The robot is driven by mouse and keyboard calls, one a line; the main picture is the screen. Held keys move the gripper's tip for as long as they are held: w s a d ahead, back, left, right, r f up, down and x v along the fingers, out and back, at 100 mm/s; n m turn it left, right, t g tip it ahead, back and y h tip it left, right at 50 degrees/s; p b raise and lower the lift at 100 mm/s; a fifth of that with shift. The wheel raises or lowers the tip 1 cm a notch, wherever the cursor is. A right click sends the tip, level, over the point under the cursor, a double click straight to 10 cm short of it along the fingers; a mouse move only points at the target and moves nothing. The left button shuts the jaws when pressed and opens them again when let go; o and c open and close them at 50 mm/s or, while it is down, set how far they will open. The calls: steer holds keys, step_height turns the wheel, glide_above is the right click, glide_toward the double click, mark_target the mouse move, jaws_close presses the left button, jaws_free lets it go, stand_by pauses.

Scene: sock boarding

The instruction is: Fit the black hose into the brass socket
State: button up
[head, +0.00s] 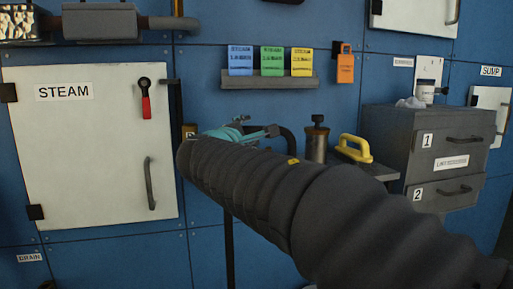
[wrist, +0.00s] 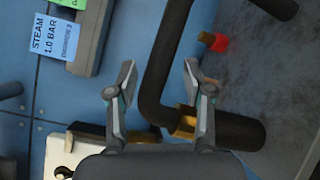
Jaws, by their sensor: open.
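My gripper (head: 240,132), with teal parts, is in front of the blue wall at the end of my dark ribbed arm. In the wrist view its two fingers (wrist: 158,78) are apart and nothing is clamped between them. The bent black hose (wrist: 152,95) passes behind the gap between the fingers and curves to a thick end at lower right. A brass-coloured piece (wrist: 185,122) shows beside the hose near the right finger. I cannot tell whether this is the brass socket. In the head view part of the hose (head: 287,138) shows just right of the gripper.
A cream STEAM door (head: 90,150) stands at left. A rack (head: 270,82) of coloured cards hangs above the gripper. A brass canister (head: 317,142) and yellow handle (head: 354,149) stand on a shelf beside grey drawers (head: 440,155). A red-ended brass piece (wrist: 217,43) lies near the hose.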

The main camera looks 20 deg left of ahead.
jaws_close()
